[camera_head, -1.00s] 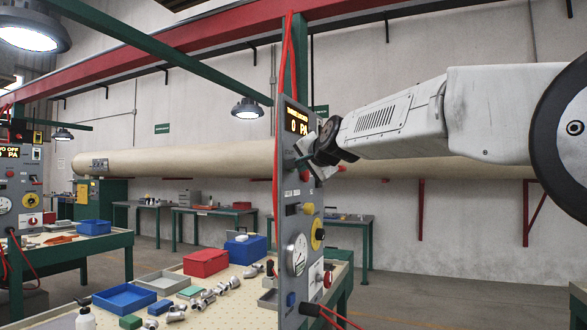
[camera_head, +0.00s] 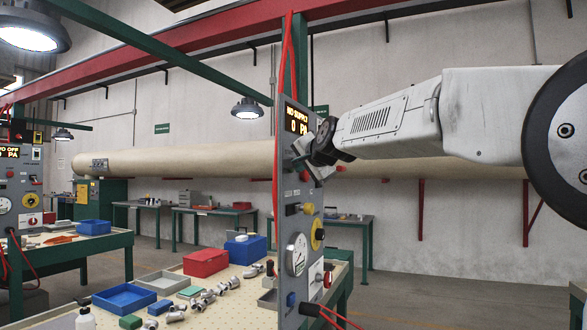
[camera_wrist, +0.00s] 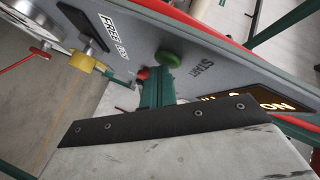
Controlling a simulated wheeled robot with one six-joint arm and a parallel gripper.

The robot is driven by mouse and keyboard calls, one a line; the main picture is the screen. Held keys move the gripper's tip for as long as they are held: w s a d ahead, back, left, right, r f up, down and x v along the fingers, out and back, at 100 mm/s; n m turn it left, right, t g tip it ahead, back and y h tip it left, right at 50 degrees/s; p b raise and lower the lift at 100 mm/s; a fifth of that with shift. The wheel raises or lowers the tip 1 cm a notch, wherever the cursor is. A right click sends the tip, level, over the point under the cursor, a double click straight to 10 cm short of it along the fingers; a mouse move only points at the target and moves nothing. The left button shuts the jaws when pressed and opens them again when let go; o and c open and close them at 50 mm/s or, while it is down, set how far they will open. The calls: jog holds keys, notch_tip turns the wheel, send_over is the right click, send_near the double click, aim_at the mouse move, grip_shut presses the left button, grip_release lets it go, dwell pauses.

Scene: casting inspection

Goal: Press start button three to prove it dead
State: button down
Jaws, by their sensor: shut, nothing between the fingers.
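The grey control panel (camera_head: 290,222) stands upright at the bench edge, seen at a steep angle in the head view. My gripper (camera_head: 306,162) is shut and empty, at the panel face below the display. In the wrist view a green button (camera_wrist: 168,59) sits beside the word START, with a red button (camera_wrist: 143,73) near it. My fingers (camera_wrist: 156,86) are close to the green button; I cannot tell whether they touch it. No button number is readable.
The bench (camera_head: 240,310) holds metal castings, a blue tray (camera_head: 124,298) and a red bin (camera_head: 205,262). Red cables hang by the panel. Another panel (camera_head: 20,185) stands left.

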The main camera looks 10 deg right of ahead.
jog(key=shift+d, duration=0.1)
jog(key=shift+s+d, duration=0.5)
jog(key=shift+d, duration=0.05)
jog(key=shift+s+d, duration=0.75)
jog(key=shift+d, duration=0.3)
jog(key=shift+s+d, duration=0.7)
jog(key=shift+d, duration=0.3)
